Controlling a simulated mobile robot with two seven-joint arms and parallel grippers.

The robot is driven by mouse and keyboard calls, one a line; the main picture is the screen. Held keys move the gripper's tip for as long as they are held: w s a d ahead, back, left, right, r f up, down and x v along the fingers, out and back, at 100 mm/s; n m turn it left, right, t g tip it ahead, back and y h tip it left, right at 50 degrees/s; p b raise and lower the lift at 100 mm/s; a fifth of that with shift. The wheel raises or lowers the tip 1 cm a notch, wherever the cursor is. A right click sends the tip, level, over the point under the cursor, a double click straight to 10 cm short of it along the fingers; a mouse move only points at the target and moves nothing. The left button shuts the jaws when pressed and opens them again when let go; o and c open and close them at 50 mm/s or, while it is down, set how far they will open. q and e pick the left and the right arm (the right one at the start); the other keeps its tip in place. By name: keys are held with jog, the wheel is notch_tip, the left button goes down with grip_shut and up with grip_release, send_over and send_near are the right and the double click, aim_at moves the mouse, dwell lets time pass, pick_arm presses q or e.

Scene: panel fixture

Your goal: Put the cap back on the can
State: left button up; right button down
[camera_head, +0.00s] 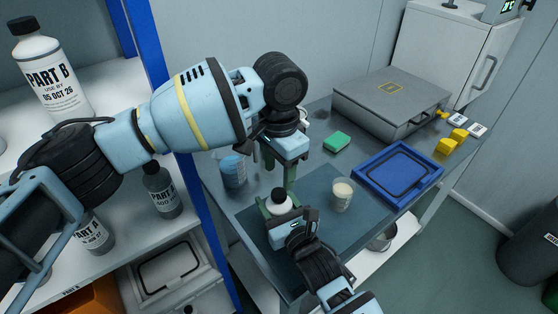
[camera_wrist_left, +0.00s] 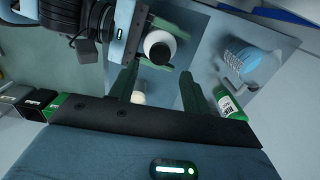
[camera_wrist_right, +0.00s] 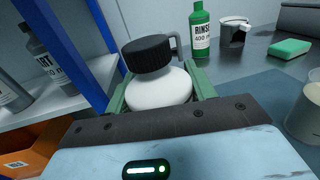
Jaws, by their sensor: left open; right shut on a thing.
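The white can (camera_head: 279,208) with a black ribbed cap (camera_head: 278,194) is held upright near the table's front left. My right gripper (camera_wrist_right: 160,92) is shut around the can's body; the can (camera_wrist_right: 158,90) and cap (camera_wrist_right: 147,54) show large in the right wrist view. The cap rests on top of the can and looks slightly tilted; I cannot tell whether it is fully seated. My left gripper (camera_head: 280,174) is open, fingers pointing down, just above and behind the cap. In the left wrist view, the cap (camera_wrist_left: 160,52) lies near the left gripper's fingertips, with nothing gripped between them.
A beaker of blue liquid (camera_head: 234,170) stands left of my left gripper, and a cream-filled cup (camera_head: 341,196) stands right. A green rinse bottle (camera_wrist_right: 199,35), green sponge (camera_head: 336,141), blue tray (camera_head: 365,181) and grey case (camera_head: 375,105) are farther back. A shelf upright (camera_head: 190,185) borders the left.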

aim_at(279, 193)
pick_arm(q)
jog(key=shift+f, duration=3.1)
jog(key=c, duration=1)
jog(key=o, duration=1.1)
jog(key=shift+o, duration=0.2)
jog(key=shift+r, duration=0.1)
notch_tip(279, 193, up, 12)
